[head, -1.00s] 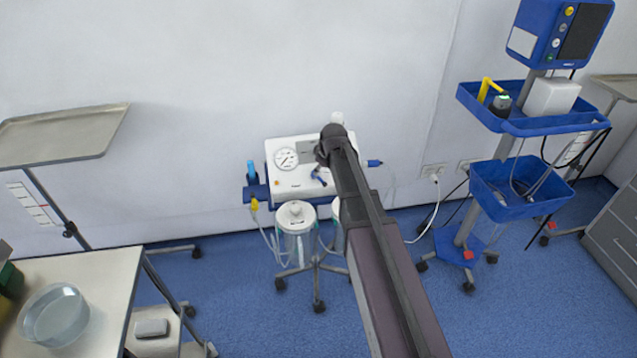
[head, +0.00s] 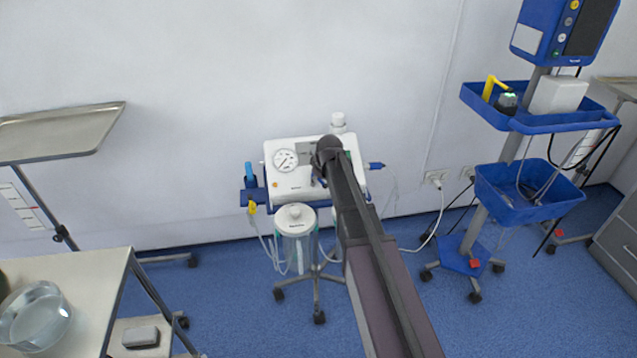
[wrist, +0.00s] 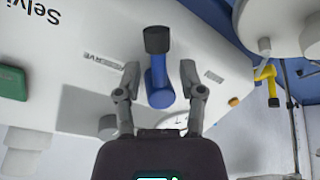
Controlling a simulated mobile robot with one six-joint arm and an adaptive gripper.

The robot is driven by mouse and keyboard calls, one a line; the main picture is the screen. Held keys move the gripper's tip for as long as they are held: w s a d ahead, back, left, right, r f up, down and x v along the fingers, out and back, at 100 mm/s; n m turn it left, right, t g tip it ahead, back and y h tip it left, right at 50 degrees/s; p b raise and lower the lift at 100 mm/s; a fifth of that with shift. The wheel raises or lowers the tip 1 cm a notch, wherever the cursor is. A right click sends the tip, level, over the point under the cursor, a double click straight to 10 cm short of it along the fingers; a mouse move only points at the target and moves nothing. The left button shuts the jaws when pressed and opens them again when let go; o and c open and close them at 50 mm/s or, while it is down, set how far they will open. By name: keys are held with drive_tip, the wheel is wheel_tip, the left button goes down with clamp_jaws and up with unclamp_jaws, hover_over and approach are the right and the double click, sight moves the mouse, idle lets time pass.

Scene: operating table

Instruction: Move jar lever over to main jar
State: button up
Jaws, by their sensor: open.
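The jar lever (wrist: 159,80), blue with a black tip, is on the white front panel (wrist: 75,60) of the suction unit. In the wrist view it points up, between a "RESERVE" label on the left and a smaller label, unreadable here, on the right. My gripper (wrist: 160,72) is open, one finger on each side of the lever, with visible gaps. In the head view my arm covers most of the lever and gripper at the unit (head: 285,184). A clear jar with a white lid (head: 297,240) hangs below; a second jar is mostly hidden. Which is main, I cannot tell.
A pressure gauge (head: 285,160) is left on the unit. A yellow connector (wrist: 267,75) and a blue rail (wrist: 291,88) are at the wrist view's right. A blue equipment trolley (head: 520,195) stands right, a table with a glass bowl (head: 35,318) left.

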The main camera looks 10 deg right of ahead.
idle(0.3)
clamp_jaws()
drive_tip(key=shift+w, duration=0.1)
drive_tip(key=shift+m, duration=0.3)
drive_tip(key=m, duration=0.2)
drive_tip(key=m+y, duration=0.1)
drive_tip(key=a+m+t+b, duration=0.1)
drive_tip(key=m, duration=0.1)
drive_tip(key=shift+f+m, duration=0.15)
drive_tip(key=shift+m, duration=0.15)
drive_tip(key=m, duration=0.3)
drive_tip(key=shift+a+m+t+y+b, duration=0.2)
drive_tip(key=shift+m+t+y+b, duration=0.1)
drive_tip(key=shift+t+b, duration=0.1)
drive_tip(key=shift+w+a+m+t+b, duration=0.1)
drive_tip(key=shift+m+t+b, duration=0.1)
drive_tip(key=shift+m, duration=0.75)
drive_tip(key=shift+w+a+m+t+b, duration=0.1)
drive_tip(key=shift+m+t, duration=0.1)
drive_tip(key=shift+m, duration=0.75)
